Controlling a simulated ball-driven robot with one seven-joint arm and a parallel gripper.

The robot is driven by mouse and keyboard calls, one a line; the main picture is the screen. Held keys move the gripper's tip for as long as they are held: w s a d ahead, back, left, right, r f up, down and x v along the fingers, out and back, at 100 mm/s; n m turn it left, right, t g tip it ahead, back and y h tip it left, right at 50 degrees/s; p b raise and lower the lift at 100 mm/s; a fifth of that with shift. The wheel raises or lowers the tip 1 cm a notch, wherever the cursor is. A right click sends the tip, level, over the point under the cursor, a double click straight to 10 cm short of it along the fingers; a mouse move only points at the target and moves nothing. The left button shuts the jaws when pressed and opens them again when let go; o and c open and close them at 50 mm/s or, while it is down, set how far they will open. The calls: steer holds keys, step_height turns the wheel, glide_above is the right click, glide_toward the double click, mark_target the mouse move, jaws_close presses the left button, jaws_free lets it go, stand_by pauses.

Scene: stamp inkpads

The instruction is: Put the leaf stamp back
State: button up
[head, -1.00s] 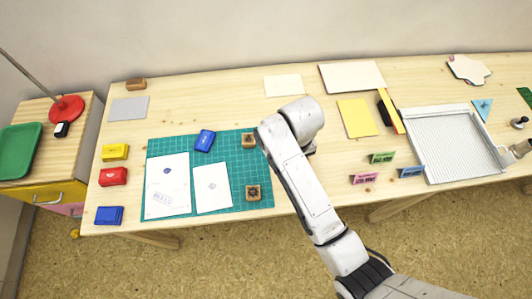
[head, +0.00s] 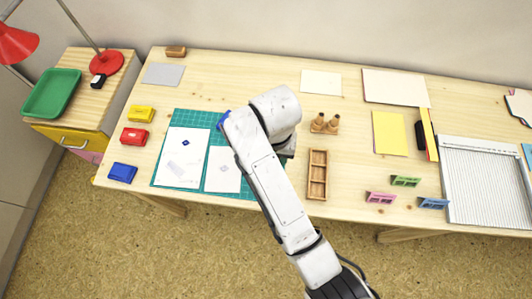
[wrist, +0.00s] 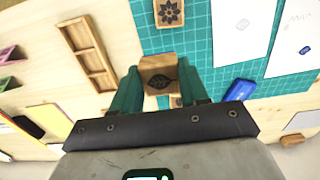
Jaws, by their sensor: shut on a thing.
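The leaf stamp (wrist: 160,76) is a small wooden block with a dark leaf mark on its face, shown in the wrist view. My gripper (wrist: 161,88) has its teal fingers shut on the block's two sides. Beyond them are the green cutting mat's left edge and bare table; I cannot tell how high the stamp is. In the head view my arm hides the stamp and fingers. A wooden tray (head: 317,181) with several compartments stands right of my arm; it also shows at upper left in the wrist view (wrist: 84,52).
A flower stamp (wrist: 169,12) sits on the mat (head: 199,118). A blue inkpad (wrist: 240,90) lies beside my gripper. Two brown knobbed things (head: 325,123) stand behind the tray. Pink (head: 381,197) and green (head: 405,181) signs stand to its right. Bare table surrounds the tray.

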steer(key=w+f, duration=0.1)
steer(key=f, duration=0.1)
steer(key=w+a+f, duration=0.1)
steer(key=w+f, duration=0.1)
steer(key=w+a+f, duration=0.1)
steer(key=w+f, duration=0.1)
steer(key=shift+a, duration=0.1)
steer(key=shift+f, duration=1.55)
steer(key=shift+f, duration=0.2)
steer(key=o, duration=0.9)
step_height(320, 180, up, 12)
steer(key=shift+r, duration=0.2)
